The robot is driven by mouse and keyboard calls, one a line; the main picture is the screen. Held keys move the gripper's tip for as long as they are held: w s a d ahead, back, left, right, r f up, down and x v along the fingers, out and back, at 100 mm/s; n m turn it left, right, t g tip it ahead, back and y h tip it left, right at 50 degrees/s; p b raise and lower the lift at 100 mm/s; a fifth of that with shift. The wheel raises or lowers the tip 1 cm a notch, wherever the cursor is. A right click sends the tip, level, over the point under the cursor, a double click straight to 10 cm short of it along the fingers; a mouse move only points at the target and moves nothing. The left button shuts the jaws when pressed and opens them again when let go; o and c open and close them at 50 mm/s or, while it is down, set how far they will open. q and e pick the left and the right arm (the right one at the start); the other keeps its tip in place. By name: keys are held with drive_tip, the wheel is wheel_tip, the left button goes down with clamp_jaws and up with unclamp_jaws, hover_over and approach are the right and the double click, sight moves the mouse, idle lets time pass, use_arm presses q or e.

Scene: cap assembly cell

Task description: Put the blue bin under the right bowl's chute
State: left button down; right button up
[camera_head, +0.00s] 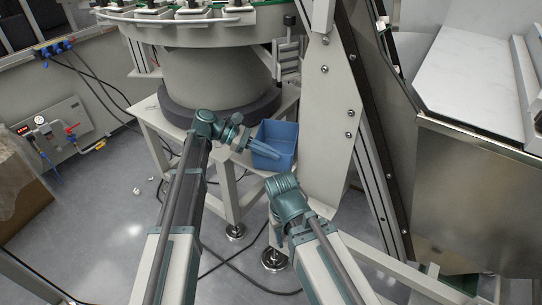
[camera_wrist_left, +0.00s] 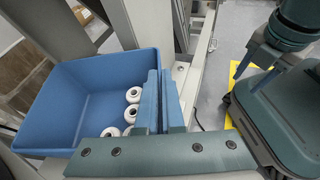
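The blue bin (camera_head: 285,137) stands beside the round feeder base, by the pale upright panel. In the left wrist view the bin (camera_wrist_left: 65,85) fills the left half, with several white ring-shaped caps (camera_wrist_left: 133,95) inside. My left gripper (camera_head: 268,152) is at the bin's near side. Its two blue fingers (camera_wrist_left: 160,95) are close together at the bin's right wall, one inside and one outside, and appear shut on it. My right wrist (camera_head: 286,190) is just below the bin; its fingers cannot be made out. A feeder bowl (camera_head: 190,20) is above; its chute is not clear.
The feeder stand's white frame (camera_head: 235,195) and the pale upright panel (camera_head: 325,110) crowd the bin. A metal cabinet (camera_head: 470,190) stands at right. Cables lie on the floor. Open grey floor (camera_head: 110,220) is at left.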

use_arm(q)
drive_tip(key=c, duration=1)
unclamp_jaws()
drive_tip(key=shift+c, duration=0.2)
drive_tip(key=shift+r, duration=0.15)
drive_tip(key=p+v, duration=0.4)
drive_tip(key=v, duration=0.8)
drive_tip(key=shift+p, duration=0.3)
